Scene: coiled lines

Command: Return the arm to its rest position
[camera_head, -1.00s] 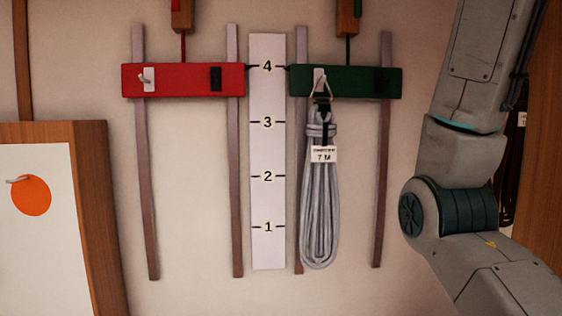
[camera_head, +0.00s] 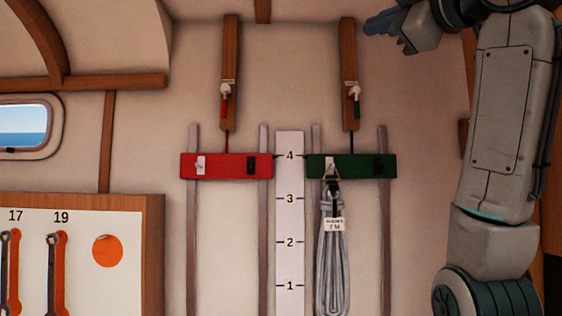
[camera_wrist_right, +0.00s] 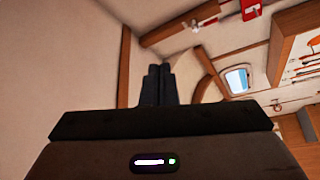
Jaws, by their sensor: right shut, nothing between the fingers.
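My right arm (camera_head: 503,110) comes in at the right of the head view and bends at the top edge. My right gripper (camera_head: 372,24) is up there, pointing left, in front of the wall and near the top of a wooden strip. Its dark fingers are together and empty; they also show in the right wrist view (camera_wrist_right: 157,84). A grey coiled line (camera_head: 332,255) with a white tag (camera_head: 334,224) reading 7 M hangs from a hook on the green board (camera_head: 352,167), apart from my gripper. The coil's lower end is cut off by the frame. My left gripper is not in view.
A red board (camera_head: 226,166) with an empty white hook is left of a numbered scale strip (camera_head: 290,235). A wood-edged tool panel (camera_head: 153,250) with wrenches is at the lower left. A window (camera_head: 24,124) is at the far left.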

